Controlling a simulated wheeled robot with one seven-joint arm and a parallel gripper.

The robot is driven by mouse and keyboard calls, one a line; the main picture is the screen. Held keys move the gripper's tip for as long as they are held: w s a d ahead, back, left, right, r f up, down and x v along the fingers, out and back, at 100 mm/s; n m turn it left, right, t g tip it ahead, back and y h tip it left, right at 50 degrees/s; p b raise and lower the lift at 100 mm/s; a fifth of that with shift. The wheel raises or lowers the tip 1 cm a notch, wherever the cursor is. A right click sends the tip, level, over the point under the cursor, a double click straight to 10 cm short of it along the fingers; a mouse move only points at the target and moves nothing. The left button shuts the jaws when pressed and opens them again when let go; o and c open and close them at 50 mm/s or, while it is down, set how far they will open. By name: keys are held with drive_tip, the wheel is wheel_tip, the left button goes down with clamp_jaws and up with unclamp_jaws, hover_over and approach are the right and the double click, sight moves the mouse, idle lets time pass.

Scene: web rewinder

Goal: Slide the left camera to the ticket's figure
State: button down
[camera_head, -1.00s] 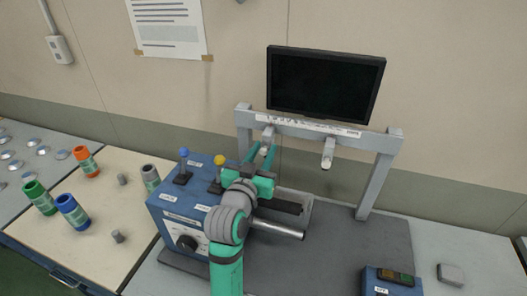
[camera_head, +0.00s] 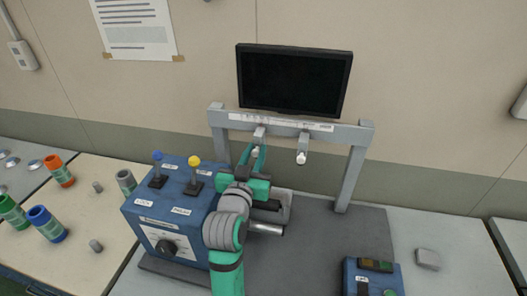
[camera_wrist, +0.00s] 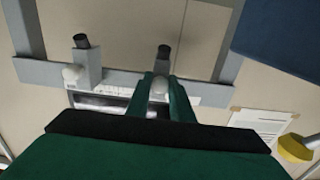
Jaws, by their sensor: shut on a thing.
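The left camera (camera_head: 260,133) is a small grey-white unit on the crossbar (camera_head: 285,125) of a grey frame. My gripper (camera_head: 254,158) reaches up to it from below, its green fingers shut on the camera's lower part. In the wrist view the fingers (camera_wrist: 162,92) close on its pale round knob (camera_wrist: 158,90). The second camera (camera_head: 302,150) hangs farther right on the crossbar, untouched; it also shows in the wrist view (camera_wrist: 84,60). A scale strip (camera_head: 290,124) runs along the bar, its figures too small to read. A paper sheet (camera_head: 135,28) is on the wall, its text unreadable.
A black monitor (camera_head: 293,80) stands above the crossbar. A blue control box (camera_head: 172,225) with blue and yellow levers is left of my arm. A smaller blue button box (camera_head: 371,279) is at front right. Coloured spools (camera_head: 47,223) stand on the left table.

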drive_tip(key=shift+d, duration=0.1)
drive_tip(key=c, duration=1.6)
unclamp_jaws()
drive_tip(key=shift+c, duration=0.2)
drive_tip(key=shift+s, duration=0.15)
drive_tip(key=s+a, duration=0.1)
drive_tip(key=s, duration=0.9)
drive_tip(key=shift+s+a, duration=0.25)
drive_tip(key=shift+a, duration=0.15)
drive_tip(key=shift+w, duration=0.1)
